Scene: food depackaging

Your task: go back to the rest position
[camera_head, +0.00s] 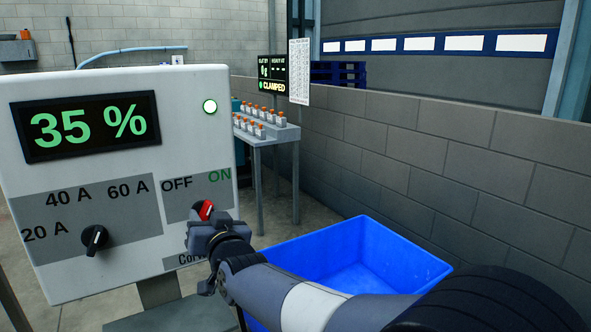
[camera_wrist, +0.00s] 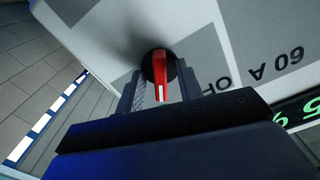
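My gripper (camera_head: 208,222) is at the front of the white control box, just at the red rotary switch (camera_head: 204,209) below the OFF and ON labels. In the wrist view, the red switch handle (camera_wrist: 160,75) on its black round base stands between my two fingers (camera_wrist: 161,93). The fingers are apart, one on each side of the handle, with narrow gaps showing. In the head view my gripper covers the lower part of the switch, so its exact angle is hard to tell there. No rest position is marked in either view.
A blue crate (camera_head: 400,270) stands behind my arm. A table (camera_head: 266,138) with several orange-capped items stands farther back.

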